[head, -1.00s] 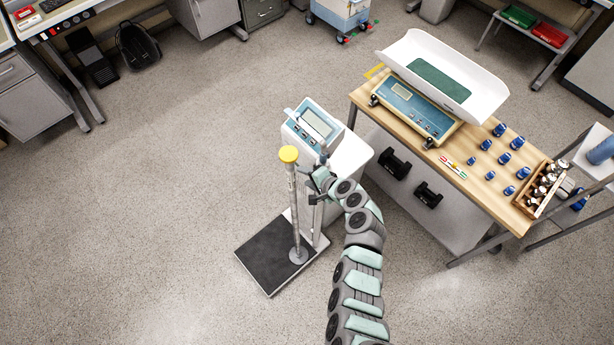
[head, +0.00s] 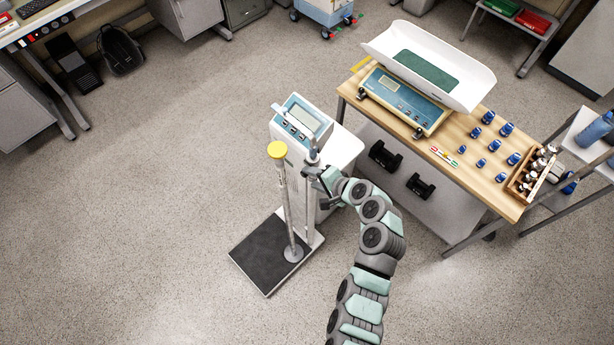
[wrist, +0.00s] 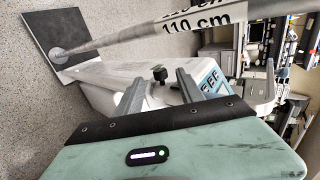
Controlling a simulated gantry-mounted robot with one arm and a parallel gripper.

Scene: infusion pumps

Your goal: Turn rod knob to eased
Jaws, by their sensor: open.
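The rod knob (wrist: 158,73) is small and black and shows in the wrist view, in the gap between my fingertips. I cannot tell its turn setting. My gripper (wrist: 160,79) is open, its two grey fingers on either side of the knob; contact is not clear. In the head view my gripper (head: 315,178) is beside the scale's column, and the knob cannot be made out there. In the wrist view the rod (wrist: 150,33) crosses above the fingers, with a 110 cm mark.
The scale's display head (head: 303,118) is just behind my gripper, and its black platform (head: 268,255) lies on the floor. Floor at left is clear.

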